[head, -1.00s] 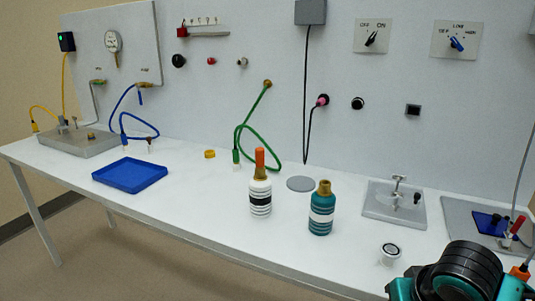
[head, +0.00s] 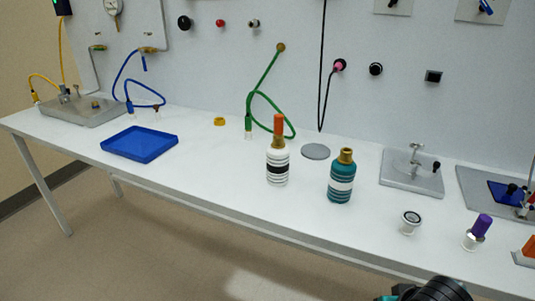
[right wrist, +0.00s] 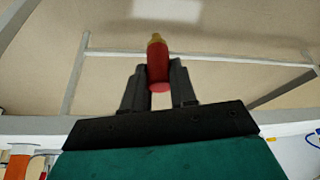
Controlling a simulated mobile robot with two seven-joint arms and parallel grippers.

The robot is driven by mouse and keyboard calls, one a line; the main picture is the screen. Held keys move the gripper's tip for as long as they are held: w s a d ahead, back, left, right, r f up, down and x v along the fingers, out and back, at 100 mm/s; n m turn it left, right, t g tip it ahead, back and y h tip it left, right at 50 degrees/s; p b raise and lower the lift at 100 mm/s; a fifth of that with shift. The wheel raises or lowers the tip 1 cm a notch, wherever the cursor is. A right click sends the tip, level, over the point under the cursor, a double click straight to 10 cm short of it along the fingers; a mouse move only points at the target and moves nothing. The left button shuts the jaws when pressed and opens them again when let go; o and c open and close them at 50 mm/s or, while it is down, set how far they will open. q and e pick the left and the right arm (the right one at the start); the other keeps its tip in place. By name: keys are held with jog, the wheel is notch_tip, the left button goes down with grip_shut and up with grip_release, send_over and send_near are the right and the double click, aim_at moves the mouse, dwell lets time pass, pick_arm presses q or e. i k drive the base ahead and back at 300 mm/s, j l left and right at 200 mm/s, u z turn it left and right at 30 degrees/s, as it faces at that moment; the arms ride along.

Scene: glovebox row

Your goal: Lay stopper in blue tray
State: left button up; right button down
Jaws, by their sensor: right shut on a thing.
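In the right wrist view my right gripper (right wrist: 158,85) is shut on a red stopper (right wrist: 157,62) with a gold tip. The stopper's tip points away from the gripper, with floor behind it. In the head view only a dark and teal part of my right arm shows at the bottom edge; its fingers and the stopper are out of that view. The blue tray (head: 140,144) lies empty on the left part of the white bench. My left gripper is in neither view.
A white bottle (head: 277,167) with an orange top and a teal bottle (head: 341,182) stand mid-bench. A grey disc (head: 316,152), a yellow ring (head: 219,122) and a green hose (head: 262,100) are behind them. A purple-topped piece (head: 480,227) stands at right. Bench before the tray is clear.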

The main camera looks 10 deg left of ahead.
aim_at(140, 142)
jog(key=i+j, duration=0.1)
jog(key=j, duration=0.55)
jog(key=i+j, duration=0.15)
jog(key=j, duration=0.55)
jog(key=i+j, duration=0.1)
jog(key=j, duration=0.55)
jog(key=i+j+z, duration=0.1)
jog(key=j, duration=0.55)
jog(key=i+j, duration=0.1)
jog(key=j, duration=0.55)
jog(key=i+j, duration=0.1)
jog(key=j, duration=0.6)
